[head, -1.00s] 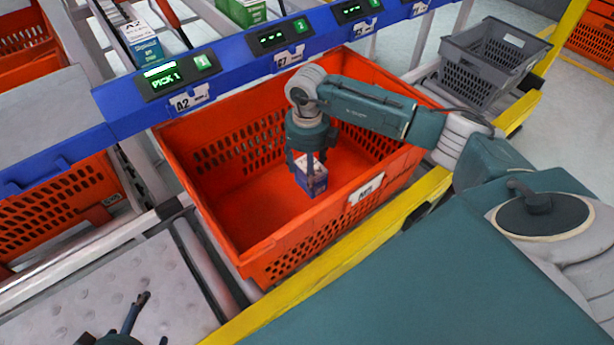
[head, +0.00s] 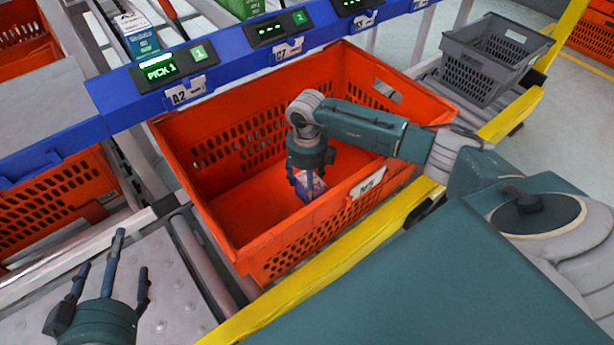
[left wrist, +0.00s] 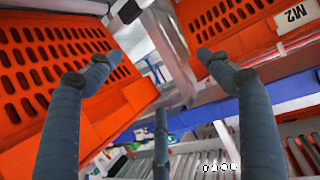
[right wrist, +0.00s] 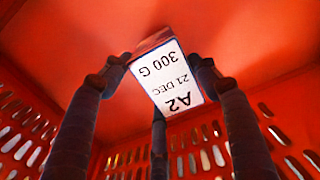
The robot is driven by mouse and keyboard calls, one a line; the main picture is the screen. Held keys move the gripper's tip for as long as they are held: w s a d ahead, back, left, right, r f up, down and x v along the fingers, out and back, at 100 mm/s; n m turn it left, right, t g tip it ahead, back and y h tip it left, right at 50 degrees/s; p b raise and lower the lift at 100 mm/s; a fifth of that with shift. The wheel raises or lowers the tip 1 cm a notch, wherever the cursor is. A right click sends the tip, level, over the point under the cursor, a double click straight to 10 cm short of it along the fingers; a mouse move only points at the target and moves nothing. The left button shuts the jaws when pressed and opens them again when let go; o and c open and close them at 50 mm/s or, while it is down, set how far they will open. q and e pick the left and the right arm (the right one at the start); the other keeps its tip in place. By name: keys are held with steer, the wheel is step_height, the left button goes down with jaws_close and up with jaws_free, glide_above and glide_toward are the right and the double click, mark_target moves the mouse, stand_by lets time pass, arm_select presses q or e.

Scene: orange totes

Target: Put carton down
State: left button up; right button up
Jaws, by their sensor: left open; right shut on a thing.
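The carton (head: 309,187) is small, blue, white and red, and is held inside the large orange tote (head: 230,235) in the head view. My right gripper (head: 308,180) is shut on it, low in the tote. In the right wrist view the carton's white label (right wrist: 168,78) reads A2, 21 DEC, 300 G, and the fingers (right wrist: 160,80) hold its sides. Whether the carton touches the tote floor cannot be told. My left gripper (head: 112,265) is open and empty over the grey surface at lower left; its spread fingers also show in the left wrist view (left wrist: 165,85).
A blue rail with lit displays (head: 165,70) runs behind the tote. A yellow rail (head: 400,205) runs along its near side. A grey crate (head: 480,75) stands at the upper right. Another orange tote (head: 60,200) sits at left. The tote floor around the carton looks clear.

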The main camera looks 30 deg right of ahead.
steer(key=shift+f, duration=0.3)
steer(key=o, duration=1.5)
arm_select(q)
steer(key=shift+w+d+r+t, duration=0.15)
steer(key=shift+w+r+t, duration=0.1)
steer(key=shift+r, duration=0.3)
steer(key=shift+w+d+r+t, duration=0.1)
steer(key=shift+w+r+t, duration=0.15)
steer(key=shift+r, duration=0.25)
steer(key=shift+f, duration=0.1)
arm_select(e)
steer(key=shift+r, duration=0.1)
step_height(320, 180, up, 6)
steer(key=shift+p, duration=0.9)
arm_select(q)
steer(key=s+a+f+g+y, duration=0.1)
steer(key=s+a+f+g, duration=0.2)
steer(key=s+f, duration=0.3)
steer(key=s+a+f+g+y+p, duration=0.1)
steer(key=s+a+f+g, duration=0.2)
steer(key=s+f+g, duration=0.3)
steer(key=shift+s+f+n+g, duration=0.3)
steer(key=shift+s+f, duration=0.4)
steer(key=shift+s, duration=1.25)
arm_select(e)
steer(key=shift+r, duration=3.25)
arm_select(q)
steer(key=shift+d, duration=0.1)
